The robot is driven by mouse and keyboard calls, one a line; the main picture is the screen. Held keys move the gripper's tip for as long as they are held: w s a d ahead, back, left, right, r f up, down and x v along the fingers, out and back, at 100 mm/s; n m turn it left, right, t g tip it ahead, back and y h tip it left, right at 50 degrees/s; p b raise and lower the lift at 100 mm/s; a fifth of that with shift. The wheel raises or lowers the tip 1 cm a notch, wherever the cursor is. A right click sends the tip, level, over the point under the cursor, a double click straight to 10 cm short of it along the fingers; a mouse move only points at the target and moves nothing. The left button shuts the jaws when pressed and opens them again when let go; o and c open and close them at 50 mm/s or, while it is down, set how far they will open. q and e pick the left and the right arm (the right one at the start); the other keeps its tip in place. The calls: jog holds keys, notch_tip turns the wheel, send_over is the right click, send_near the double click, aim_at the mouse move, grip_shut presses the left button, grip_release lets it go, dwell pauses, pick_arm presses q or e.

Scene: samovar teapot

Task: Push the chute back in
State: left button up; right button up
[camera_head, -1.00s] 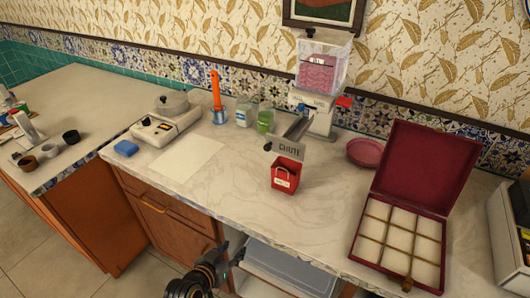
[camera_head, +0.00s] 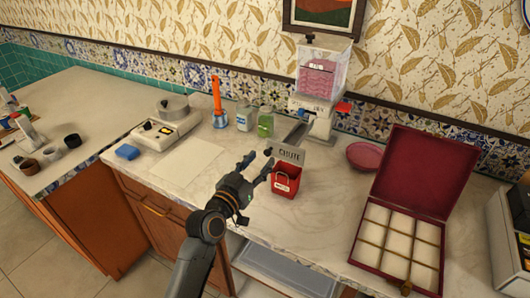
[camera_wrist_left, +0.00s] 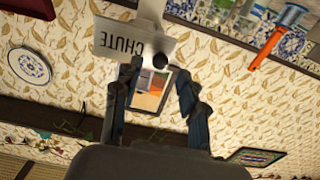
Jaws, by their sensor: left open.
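The chute (camera_head: 297,134) is a grey channel sticking out toward me from the white dispenser (camera_head: 318,112) at the back of the counter. A white plate marked CHUTE (camera_head: 289,153) and a dark round knob (camera_head: 268,152) are at its front end. My left gripper (camera_head: 256,170) is open just in front of and left of the plate. In the left wrist view the plate (camera_wrist_left: 122,40) and knob (camera_wrist_left: 160,61) appear upside down beyond the open fingers (camera_wrist_left: 155,85). I see no clear contact. My right gripper is not in view.
A pink bowl (camera_head: 364,155) and an open maroon box (camera_head: 402,208) lie to the right. Jars (camera_head: 265,121) and a scale (camera_head: 168,122) stand left. A pale sheet (camera_head: 187,160) lies left of my arm.

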aim_at(266, 154)
pick_arm(q)
jog(key=shift+x, duration=1.9)
grip_shut()
